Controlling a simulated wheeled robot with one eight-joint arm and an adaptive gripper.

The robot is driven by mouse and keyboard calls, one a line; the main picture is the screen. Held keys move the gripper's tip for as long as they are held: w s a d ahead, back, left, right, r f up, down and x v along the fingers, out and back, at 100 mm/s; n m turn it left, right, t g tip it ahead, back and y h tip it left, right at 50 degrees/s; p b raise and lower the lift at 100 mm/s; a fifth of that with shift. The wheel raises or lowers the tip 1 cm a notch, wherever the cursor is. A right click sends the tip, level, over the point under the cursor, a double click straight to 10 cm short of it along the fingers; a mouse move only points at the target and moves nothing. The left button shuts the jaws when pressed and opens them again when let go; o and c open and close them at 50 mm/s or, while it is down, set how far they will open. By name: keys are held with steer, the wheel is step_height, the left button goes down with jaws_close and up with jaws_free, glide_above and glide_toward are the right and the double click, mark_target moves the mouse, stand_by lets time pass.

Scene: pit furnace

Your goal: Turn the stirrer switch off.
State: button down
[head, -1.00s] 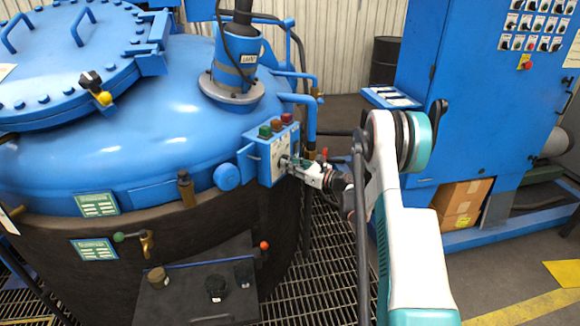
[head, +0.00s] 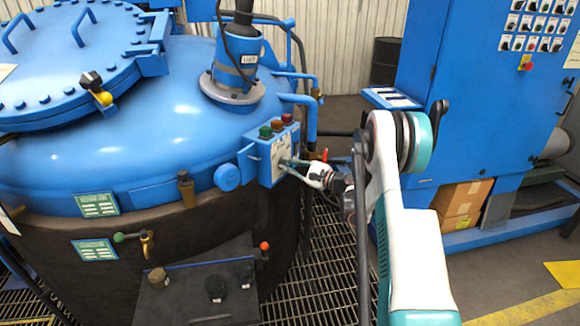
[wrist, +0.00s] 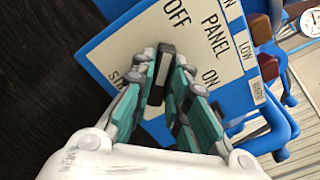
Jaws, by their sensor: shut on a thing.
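The stirrer switch (wrist: 165,58) shows in the wrist view as a dark handle with a pale end. It stands on the white panel plate (wrist: 115,50), with OFF printed above and ON to the lower right. My gripper (wrist: 165,85) is shut on the switch, one teal finger on each side. In the head view my gripper (head: 289,164) reaches from the right to the face of the blue control box (head: 265,166); the switch itself is too small to make out there.
Green, amber and red buttons (head: 276,125) sit on top of the box. A blue pipe (head: 311,120) rises just right of it, close to my wrist. The big blue furnace lid (head: 150,110) is left. A blue cabinet (head: 460,90) stands on the right.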

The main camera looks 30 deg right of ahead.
stand_by(0.3)
steer(key=c, duration=1.6)
jaws_free()
steer(key=shift+o, duration=0.2)
steer(key=shift+s, duration=0.1)
steer(key=v, duration=1.2)
